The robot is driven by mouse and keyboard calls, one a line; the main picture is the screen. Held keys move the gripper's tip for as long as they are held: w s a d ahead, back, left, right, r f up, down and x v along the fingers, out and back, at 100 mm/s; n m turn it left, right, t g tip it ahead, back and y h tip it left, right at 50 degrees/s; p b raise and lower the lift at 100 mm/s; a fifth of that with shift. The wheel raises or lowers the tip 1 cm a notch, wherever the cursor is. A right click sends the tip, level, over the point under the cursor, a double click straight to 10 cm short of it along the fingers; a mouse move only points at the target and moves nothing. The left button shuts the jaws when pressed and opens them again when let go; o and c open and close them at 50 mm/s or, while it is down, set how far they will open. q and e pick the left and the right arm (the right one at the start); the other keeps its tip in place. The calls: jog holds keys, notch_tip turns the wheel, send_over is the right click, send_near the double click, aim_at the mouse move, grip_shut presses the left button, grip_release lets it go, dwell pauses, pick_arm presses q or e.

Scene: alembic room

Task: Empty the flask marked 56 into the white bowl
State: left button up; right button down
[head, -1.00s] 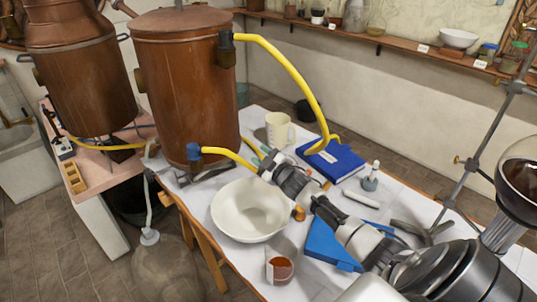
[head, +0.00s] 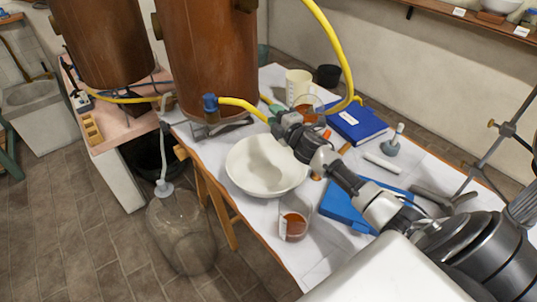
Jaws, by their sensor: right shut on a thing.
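The white bowl (head: 262,182) stands upright on the white-covered table, and its inside looks empty. My right gripper (head: 290,118) is over the table just behind the bowl's far rim. It is shut on a small glass flask (head: 309,106) with orange-brown liquid, partly hidden behind the gripper; no number can be read on it. A second glass vessel (head: 293,227) with orange-brown liquid and a pale label stands on the table in front of the bowl; its marking cannot be read either. My left gripper is not in view.
A copper vessel (head: 208,60) with a yellow hose (head: 335,50) stands behind the bowl. A mug (head: 297,84), a blue book (head: 357,122), a blue item (head: 345,204) and a white rod (head: 382,163) lie around. A large glass jar (head: 182,235) stands on the floor.

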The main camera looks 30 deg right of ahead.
jog(key=shift+a+r+n+b, duration=0.1)
jog(key=shift+a+n+b, duration=0.05)
jog(key=shift+n, duration=0.55)
jog(key=shift+a+n+b, duration=0.1)
jog(key=shift+n+b, duration=0.05)
jog(key=shift+n, duration=0.55)
dwell(0.5)
jog(key=shift+n, duration=0.3)
jog(key=shift+a, duration=0.1)
jog(key=shift+n, duration=0.7)
jog(key=shift+a, duration=0.1)
jog(key=shift+a+n, duration=0.1)
jog(key=shift+n, duration=0.8)
